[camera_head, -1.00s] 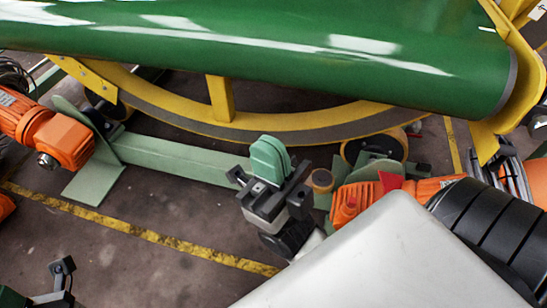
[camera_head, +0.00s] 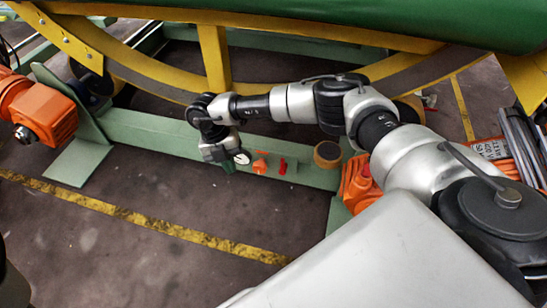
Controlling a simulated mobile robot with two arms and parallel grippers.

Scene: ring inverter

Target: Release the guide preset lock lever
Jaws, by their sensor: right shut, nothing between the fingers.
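A small red lever-like part (camera_head: 282,166) and a small orange part (camera_head: 260,164) sit on the pale green beam (camera_head: 160,133). I cannot tell for certain which one is the guide preset lock lever. My right gripper (camera_head: 229,165) points down at the beam, just left of the orange part, and is shut and empty. A small round white dial-like disc (camera_head: 242,158) shows between the gripper and the orange part. Contact with the beam or the parts cannot be made out. My left gripper is out of view.
A yellow curved ring frame (camera_head: 160,75) and a large green cylinder (camera_head: 330,12) lie behind the arm. Orange motors stand at left (camera_head: 42,112) and right (camera_head: 357,188). Dark floor (camera_head: 150,195) with a yellow line (camera_head: 140,218) is clear in front.

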